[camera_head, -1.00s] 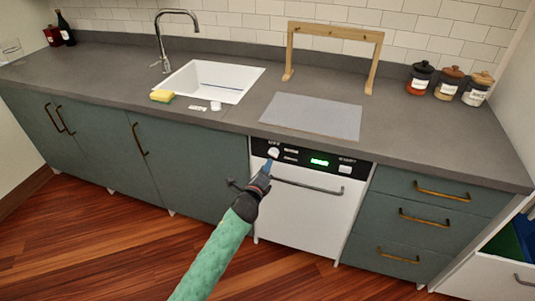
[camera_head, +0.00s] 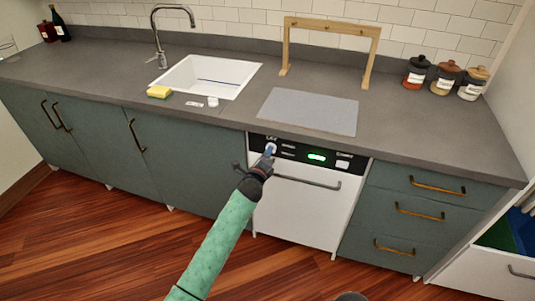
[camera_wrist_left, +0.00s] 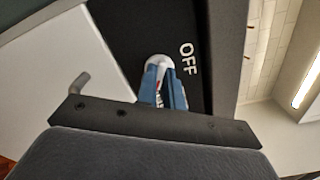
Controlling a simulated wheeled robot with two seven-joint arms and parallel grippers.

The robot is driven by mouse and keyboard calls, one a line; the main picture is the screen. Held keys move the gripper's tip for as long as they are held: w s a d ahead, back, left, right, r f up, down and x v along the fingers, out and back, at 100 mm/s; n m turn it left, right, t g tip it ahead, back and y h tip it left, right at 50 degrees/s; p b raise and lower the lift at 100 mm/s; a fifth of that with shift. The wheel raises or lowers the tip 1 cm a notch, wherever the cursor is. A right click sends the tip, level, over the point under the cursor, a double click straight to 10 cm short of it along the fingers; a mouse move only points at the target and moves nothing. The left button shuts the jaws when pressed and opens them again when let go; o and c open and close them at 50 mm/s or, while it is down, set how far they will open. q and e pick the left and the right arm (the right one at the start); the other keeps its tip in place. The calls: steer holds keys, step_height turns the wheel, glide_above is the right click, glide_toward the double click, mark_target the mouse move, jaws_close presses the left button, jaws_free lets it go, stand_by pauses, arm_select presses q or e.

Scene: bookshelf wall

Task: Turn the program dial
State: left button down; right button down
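The white program dial (camera_head: 271,147) sits at the left of the dishwasher's black control panel (camera_head: 290,151). My left gripper (camera_head: 268,158) reaches it from the front. In the left wrist view the dial's white rounded end (camera_wrist_left: 158,61) shows at the tips of my two blue fingers (camera_wrist_left: 164,82). The fingers stand close together with the dial between them, and they look shut on it. The fingers hide much of the dial. White "OFF" lettering is beside it on the black panel.
The dishwasher's grey bar handle (camera_head: 308,182) runs just below the panel. A green display (camera_head: 316,156) is lit to the right of the dial. The counter edge overhangs above. Drawers with brass handles (camera_head: 420,211) are at the right. The floor in front is clear.

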steer(key=shift+s+d+f, duration=0.1)
steer(key=shift+s+f, duration=0.05)
steer(key=shift+s, duration=0.2)
